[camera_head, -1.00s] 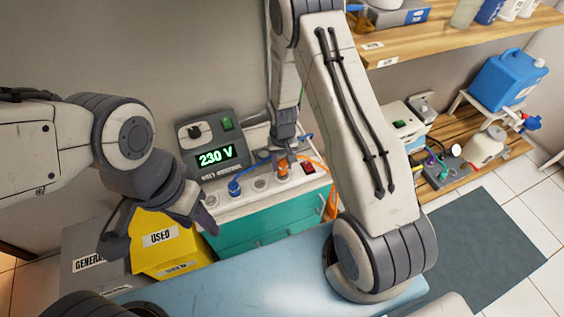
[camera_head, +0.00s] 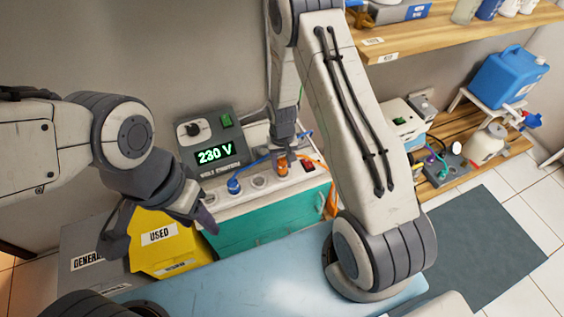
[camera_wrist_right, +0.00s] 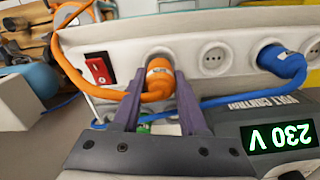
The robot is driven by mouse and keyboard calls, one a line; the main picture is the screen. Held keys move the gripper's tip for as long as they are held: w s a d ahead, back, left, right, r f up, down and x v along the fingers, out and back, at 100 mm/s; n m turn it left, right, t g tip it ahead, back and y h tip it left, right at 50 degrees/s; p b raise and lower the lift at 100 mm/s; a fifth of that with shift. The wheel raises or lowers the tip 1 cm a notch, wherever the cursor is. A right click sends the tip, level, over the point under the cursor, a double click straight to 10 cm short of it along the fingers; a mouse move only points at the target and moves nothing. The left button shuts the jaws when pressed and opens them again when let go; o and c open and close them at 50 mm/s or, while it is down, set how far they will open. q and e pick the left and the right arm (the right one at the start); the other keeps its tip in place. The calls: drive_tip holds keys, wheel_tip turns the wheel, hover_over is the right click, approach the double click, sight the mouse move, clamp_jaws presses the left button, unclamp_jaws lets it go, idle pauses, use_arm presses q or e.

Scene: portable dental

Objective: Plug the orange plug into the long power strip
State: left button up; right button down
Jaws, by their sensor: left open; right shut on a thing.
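The long power strip (camera_wrist_right: 220,80) is white, with round sockets in a row and a red switch at one end; it also shows in the head view (camera_head: 210,206). The orange plug (camera_wrist_right: 160,72) is at the socket nearest the red switch, its front end against the socket opening. I cannot tell how deep it sits. My right gripper (camera_wrist_right: 160,84) is shut on the orange plug, one finger on each side; the plug also shows in the head view (camera_head: 283,169). My left gripper (camera_head: 160,233) is open and empty, in front of the yellow box.
The orange cable (camera_wrist_right: 75,72) loops past the red switch (camera_wrist_right: 99,68). A grey 230 V display unit (camera_head: 212,150) stands behind the strip. A yellow USED box (camera_head: 160,238) stands lower left.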

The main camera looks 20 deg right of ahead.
sight(282, 160)
drive_tip(key=shift+f+b, duration=0.65)
drive_tip(key=shift+f, duration=0.3)
idle(0.3)
drive_tip(key=shift+c, duration=1.8)
unclamp_jaws()
wheel_tip(282, 160, up, 10)
drive_tip(key=shift+r+p, duration=0.25)
drive_tip(key=shift+p, duration=0.85)
